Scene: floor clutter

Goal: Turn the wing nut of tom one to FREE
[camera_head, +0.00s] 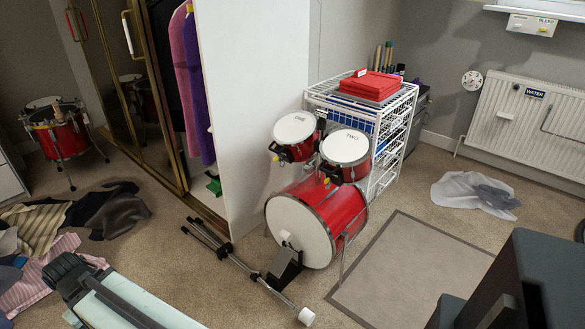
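A small red drum kit stands on the carpet near the middle of the camera_head view. Tom one (295,127), the left of two small toms with white heads, reads ONE on its head. Tom two (345,147) sits to its right and reads TWO. Both are above the red bass drum (300,231). A dark bracket (281,152) with small light and red marks is on the front of tom one. The wing nut and its setting are too small to make out. My gripper is not in view.
A white wire rack (387,152) with red items on top stands close behind the toms. A white panel (254,110) rises left of them. A fallen stand (240,266) lies in front of the kit. A grey mat (410,272) lies to the right. Clothes lie at left and right.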

